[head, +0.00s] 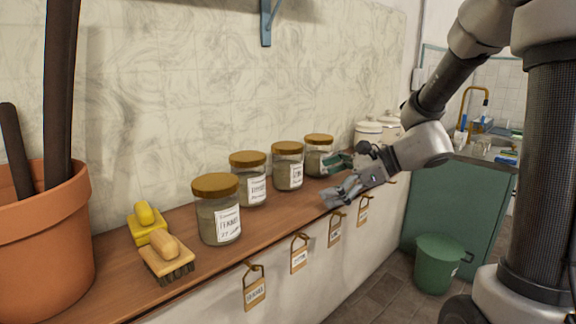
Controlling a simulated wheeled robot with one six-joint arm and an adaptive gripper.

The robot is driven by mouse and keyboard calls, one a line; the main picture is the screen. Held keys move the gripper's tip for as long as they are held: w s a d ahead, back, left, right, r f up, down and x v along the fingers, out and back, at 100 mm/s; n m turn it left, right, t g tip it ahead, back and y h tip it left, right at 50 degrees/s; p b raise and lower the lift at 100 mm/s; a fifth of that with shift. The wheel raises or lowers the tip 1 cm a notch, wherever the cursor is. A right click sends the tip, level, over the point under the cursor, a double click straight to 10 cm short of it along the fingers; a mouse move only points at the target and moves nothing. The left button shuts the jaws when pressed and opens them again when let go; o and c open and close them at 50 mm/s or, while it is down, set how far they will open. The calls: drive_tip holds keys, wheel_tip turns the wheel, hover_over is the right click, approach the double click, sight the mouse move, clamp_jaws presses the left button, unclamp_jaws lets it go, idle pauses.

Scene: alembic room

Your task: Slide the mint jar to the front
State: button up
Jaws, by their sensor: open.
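Several glass jars with brown lids and white labels stand in a row on the wooden shelf (110,262). I cannot read which one is the mint jar. My gripper (330,181) is open, its fingers pointing left. It is at the right of the fourth jar and hides part of that jar's right side; whether it touches cannot be told.
White canisters (367,133) stand beyond my gripper. Label tags (255,293) hang below the front edge. The wall is close behind the jars.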

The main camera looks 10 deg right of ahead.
sight(291, 176)
drive_tip(key=w+m+t, duration=0.1)
drive_tip(key=w, duration=0.1)
drive_tip(key=w+m, duration=0.2)
drive_tip(key=w, duration=0.1)
drive_tip(key=w+m+t, duration=0.1)
drive_tip(key=w+m, duration=0.1)
drive_tip(key=shift+w+d+f+t+y, duration=0.25)
drive_tip(key=shift+w+f+t+y, duration=0.05)
drive_tip(key=shift+w+f+y, duration=0.1)
drive_tip(key=x, duration=1)
drive_tip(key=shift+d, duration=0.1)
drive_tip(key=c, duration=0.8)
